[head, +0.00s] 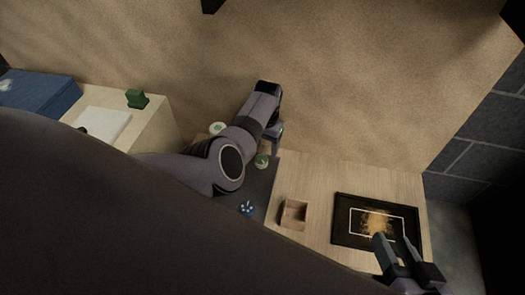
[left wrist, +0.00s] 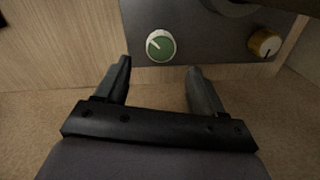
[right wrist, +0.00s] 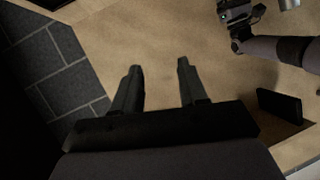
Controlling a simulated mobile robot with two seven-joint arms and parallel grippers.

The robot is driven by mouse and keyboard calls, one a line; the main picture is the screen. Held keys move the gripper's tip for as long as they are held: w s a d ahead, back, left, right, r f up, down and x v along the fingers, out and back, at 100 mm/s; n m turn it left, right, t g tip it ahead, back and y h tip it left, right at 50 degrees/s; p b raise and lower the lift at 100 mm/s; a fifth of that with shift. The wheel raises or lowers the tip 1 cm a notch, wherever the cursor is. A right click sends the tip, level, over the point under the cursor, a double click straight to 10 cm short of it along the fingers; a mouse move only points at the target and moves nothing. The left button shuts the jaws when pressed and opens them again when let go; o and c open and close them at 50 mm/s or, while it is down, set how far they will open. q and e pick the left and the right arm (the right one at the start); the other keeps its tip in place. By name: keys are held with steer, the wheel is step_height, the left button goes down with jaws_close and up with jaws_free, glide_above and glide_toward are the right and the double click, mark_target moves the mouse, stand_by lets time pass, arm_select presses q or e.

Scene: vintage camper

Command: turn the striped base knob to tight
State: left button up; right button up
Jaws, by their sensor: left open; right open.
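In the left wrist view, a round green knob (left wrist: 160,45) with a pale rim and a light pointer line sits on a dark grey panel (left wrist: 215,62). A brass-coloured knob (left wrist: 265,43) with a white face is to its right. I cannot tell for certain which is the striped base knob. My left gripper (left wrist: 159,67) is open, its fingertips just short of the green knob, one to each side, with nothing between them. In the head view my left gripper (head: 278,143) is partly hidden by its arm. My right gripper (head: 397,242) is open and empty over the framed picture.
A framed picture (head: 345,236) and a small open wooden box (head: 294,214) lie on the wooden top (head: 315,170). A blue item (head: 247,207) is on the dark surface. A green object (head: 137,98) and a blue box (head: 40,93) stand left.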

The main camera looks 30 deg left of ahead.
mark_target(262, 159)
arm_select(q)
step_height(262, 159, down, 6)
steer(key=b, duration=0.3)
steer(key=shift+a+r+b, duration=0.15)
steer(key=shift+r+b, duration=0.1)
steer(key=shift+b, duration=0.15)
steer(key=shift+f+b, duration=0.5)
steer(key=shift+f, duration=0.2)
arm_select(e)
steer(key=shift+f+n+t, duration=0.3)
steer(key=shift+f+t, duration=0.05)
steer(key=shift+t, duration=0.15)
arm_select(q)
steer(key=c, duration=1.1)
